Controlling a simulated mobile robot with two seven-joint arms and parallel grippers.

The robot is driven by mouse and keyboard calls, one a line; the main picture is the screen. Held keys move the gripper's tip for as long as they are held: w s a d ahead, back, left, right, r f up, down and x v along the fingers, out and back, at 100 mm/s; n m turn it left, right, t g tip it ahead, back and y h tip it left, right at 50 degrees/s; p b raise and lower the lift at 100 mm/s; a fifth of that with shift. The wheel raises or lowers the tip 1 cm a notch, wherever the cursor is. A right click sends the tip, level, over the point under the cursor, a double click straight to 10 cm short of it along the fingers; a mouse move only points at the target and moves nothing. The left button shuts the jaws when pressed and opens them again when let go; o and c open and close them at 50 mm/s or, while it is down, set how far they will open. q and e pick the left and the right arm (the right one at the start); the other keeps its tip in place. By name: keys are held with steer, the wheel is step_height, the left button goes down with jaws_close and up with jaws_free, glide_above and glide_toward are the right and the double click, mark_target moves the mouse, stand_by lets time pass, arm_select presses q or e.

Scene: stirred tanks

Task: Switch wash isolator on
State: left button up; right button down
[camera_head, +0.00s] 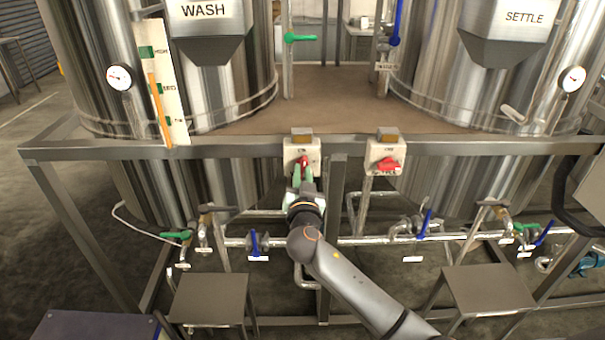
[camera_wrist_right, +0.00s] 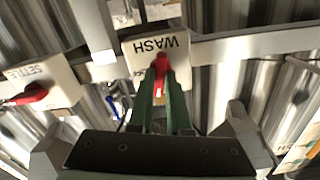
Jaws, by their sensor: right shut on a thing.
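The wash isolator (camera_head: 302,146) is a pale box with a red rotary handle (camera_head: 303,161), mounted on the steel frame rail below the WASH tank. In the right wrist view its box (camera_wrist_right: 145,46) carries the word WASH upside down. My right gripper (camera_head: 303,173) reaches up to it from below. In the wrist view its green fingers (camera_wrist_right: 162,88) are shut on the red handle (camera_wrist_right: 159,68), one on each side. The fingers cover part of the handle, and I cannot read the box's position marks. My left gripper is in neither view.
The similar settle isolator (camera_head: 385,147) with a red handle (camera_head: 389,164) sits to the right on the same rail (camera_head: 345,150). Pipes with blue valve levers (camera_head: 254,243) run below. Two small steel platforms (camera_head: 210,297) (camera_head: 487,289) stand in front.

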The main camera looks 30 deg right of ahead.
stand_by(0.3)
steer(key=shift+f+n+b, duration=0.2)
steer(key=shift+n+b, duration=0.3)
steer(key=shift+b, duration=0.05)
steer(key=shift+n, duration=0.3)
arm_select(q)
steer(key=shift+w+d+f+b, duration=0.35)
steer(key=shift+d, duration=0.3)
arm_select(e)
steer(key=shift+r+n, duration=0.15)
steer(key=shift+n, duration=0.65)
steer(key=c, duration=0.9)
jaws_free()
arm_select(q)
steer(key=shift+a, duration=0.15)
arm_select(e)
steer(key=shift+o, duration=0.2)
